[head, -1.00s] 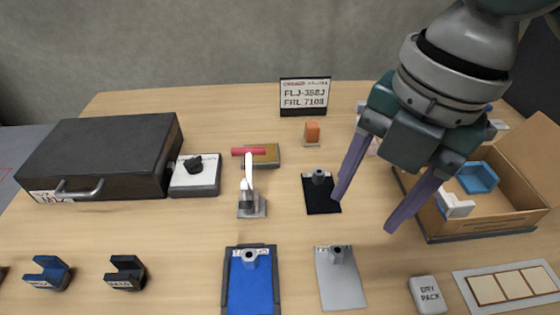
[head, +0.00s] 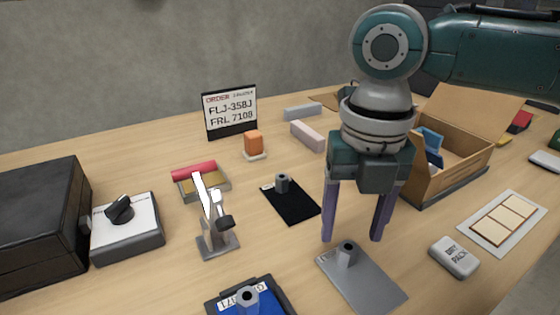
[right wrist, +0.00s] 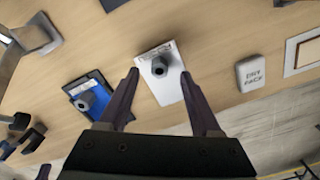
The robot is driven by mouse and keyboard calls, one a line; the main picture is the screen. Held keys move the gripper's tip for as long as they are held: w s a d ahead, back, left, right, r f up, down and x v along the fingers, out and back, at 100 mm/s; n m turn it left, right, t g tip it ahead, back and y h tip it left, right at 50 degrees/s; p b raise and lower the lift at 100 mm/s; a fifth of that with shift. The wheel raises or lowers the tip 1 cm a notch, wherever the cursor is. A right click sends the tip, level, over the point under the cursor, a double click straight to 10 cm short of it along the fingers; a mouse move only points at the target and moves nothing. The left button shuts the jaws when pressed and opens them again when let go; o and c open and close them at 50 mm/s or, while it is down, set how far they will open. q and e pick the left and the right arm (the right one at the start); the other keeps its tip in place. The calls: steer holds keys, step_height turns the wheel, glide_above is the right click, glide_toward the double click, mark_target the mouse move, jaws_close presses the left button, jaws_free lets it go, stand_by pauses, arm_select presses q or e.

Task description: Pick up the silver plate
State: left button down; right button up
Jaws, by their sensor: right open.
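The silver plate (head: 372,285) lies flat on the table, with a grey hexagonal knob standing near its far end. It also shows in the right wrist view (right wrist: 167,88), between and beyond my fingertips. My right gripper (head: 352,240) points down, open and empty, above and at the far end of the plate. Its purple fingers stand to either side of the knob in the head view. Any contact with the plate cannot be made out.
A black plate (head: 297,206) and a blue plate (head: 262,307) with similar knobs lie nearby. A white dry pack (head: 454,257) sits right of the silver plate. A cardboard box (head: 450,165) stands behind my right gripper. A toggle clamp (head: 214,225) stands left.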

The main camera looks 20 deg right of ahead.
mark_target(349, 246)
steer(key=shift+f, duration=1.6)
jaws_close()
